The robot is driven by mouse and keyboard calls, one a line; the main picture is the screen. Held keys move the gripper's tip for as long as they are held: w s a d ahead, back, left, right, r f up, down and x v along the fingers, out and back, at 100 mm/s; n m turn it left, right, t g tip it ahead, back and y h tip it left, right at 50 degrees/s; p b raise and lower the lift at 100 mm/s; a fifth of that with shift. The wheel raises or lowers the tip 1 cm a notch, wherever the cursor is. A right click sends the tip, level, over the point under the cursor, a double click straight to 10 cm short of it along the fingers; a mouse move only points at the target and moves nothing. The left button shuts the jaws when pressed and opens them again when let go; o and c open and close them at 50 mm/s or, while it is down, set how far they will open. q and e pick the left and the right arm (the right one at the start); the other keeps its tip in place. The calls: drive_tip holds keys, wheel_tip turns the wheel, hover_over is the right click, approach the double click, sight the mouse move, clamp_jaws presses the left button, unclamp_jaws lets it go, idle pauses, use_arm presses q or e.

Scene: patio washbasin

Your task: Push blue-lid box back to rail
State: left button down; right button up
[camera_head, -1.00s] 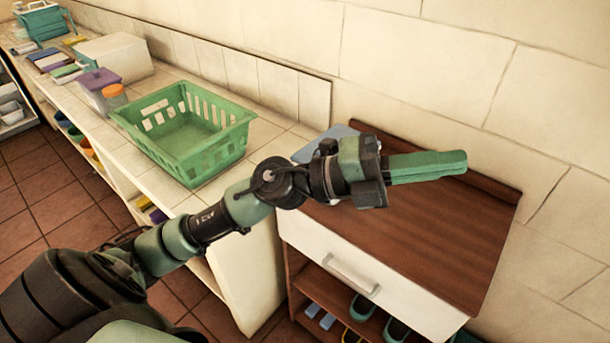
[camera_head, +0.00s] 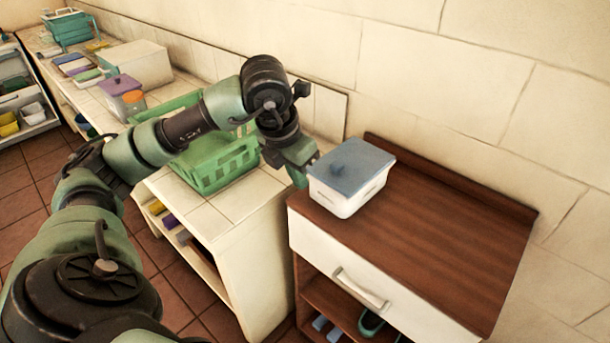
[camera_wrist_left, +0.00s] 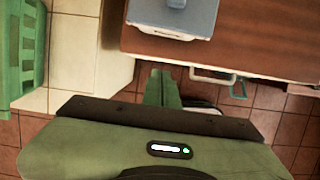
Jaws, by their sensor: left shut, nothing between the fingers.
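The blue-lid box (camera_head: 345,200) is white with a blue-grey lid. It sits upright on the left part of the brown wooden cabinet top (camera_head: 440,240), toward the front edge. A raised rail (camera_head: 450,172) runs along the back of that top by the wall, with bare wood between rail and box. In the left wrist view the box (camera_wrist_left: 172,16) shows at the top, partly cut off. My left gripper (camera_head: 300,178) is shut and empty, pointing down at the box's left side; whether it touches is unclear. Its fingertips also show in the wrist view (camera_wrist_left: 162,78). My right gripper is out of view.
A green basket (camera_head: 215,165) stands on the tiled counter to the left, partly behind my arm. A white drawer front with a handle (camera_head: 360,288) is below the wooden top. The right part of the top is clear.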

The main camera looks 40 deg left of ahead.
sight(350, 178)
use_arm(q)
drive_tip(key=w+f+p, duration=0.1)
drive_tip(key=f, duration=0.1)
drive_tip(key=w+f+p, duration=0.1)
drive_tip(key=w+f, duration=0.1)
drive_tip(key=w+f+p, duration=0.1)
drive_tip(key=w+f, duration=0.1)
drive_tip(key=f, duration=0.1)
drive_tip(key=shift+w+d, duration=0.2)
drive_tip(key=shift+d, duration=0.15)
drive_tip(key=shift+w+f, duration=0.2)
drive_tip(key=shift+w, duration=0.15)
